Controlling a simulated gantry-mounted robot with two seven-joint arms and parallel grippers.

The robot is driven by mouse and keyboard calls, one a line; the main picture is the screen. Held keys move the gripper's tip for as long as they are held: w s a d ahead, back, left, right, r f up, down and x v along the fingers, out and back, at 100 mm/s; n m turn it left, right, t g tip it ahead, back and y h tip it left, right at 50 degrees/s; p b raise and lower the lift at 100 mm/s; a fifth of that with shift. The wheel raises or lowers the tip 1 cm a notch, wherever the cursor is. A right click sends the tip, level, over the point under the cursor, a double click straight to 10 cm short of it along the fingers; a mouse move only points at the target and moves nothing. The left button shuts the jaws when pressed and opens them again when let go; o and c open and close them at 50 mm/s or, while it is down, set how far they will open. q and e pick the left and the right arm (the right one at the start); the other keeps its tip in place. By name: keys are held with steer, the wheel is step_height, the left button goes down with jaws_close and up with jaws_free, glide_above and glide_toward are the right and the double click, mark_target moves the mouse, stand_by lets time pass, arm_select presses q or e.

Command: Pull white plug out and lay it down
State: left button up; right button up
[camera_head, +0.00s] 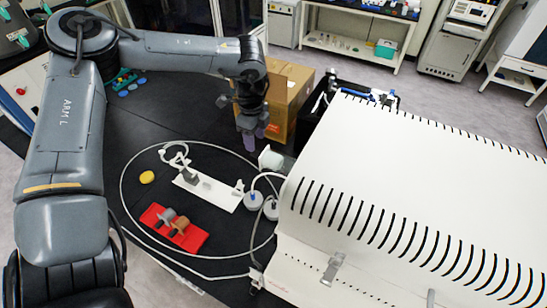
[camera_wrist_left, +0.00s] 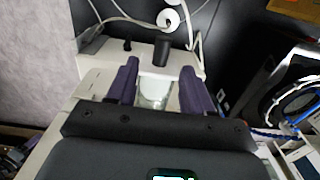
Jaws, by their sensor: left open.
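In the head view, a small white block (camera_head: 270,158), which looks like the white plug, sits beside the left side of the big white machine (camera_head: 400,190). My left gripper (camera_head: 252,132) points down from above, a little up and left of that block in the picture. Its purple fingers are open. In the left wrist view, a whitish piece (camera_wrist_left: 155,88) shows between the spread fingers of my left gripper (camera_wrist_left: 157,72). I cannot tell whether the fingers touch it, and its lower part is hidden by the gripper body. My right gripper is in neither view.
A white plate (camera_head: 220,195) with fittings lies on the black table, with a red tray (camera_head: 160,217) and a yellow object (camera_head: 147,177) nearby. A long tube loops around them. A cardboard box (camera_head: 290,100) stands behind the gripper. Bare table lies left of it.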

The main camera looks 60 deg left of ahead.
mark_target(257, 152)
arm_select(q)
steer(key=shift+w+f, duration=0.1)
steer(key=shift+f+b, duration=0.8)
steer(key=shift+f, duration=0.4)
step_height(257, 152, down, 5)
steer(key=b, duration=0.3)
steer(key=shift+w+a+b, duration=0.1)
steer(key=shift+b, duration=0.2)
steer(key=shift+f+b, duration=0.7)
steer(key=shift+b, duration=0.15)
jaws_close()
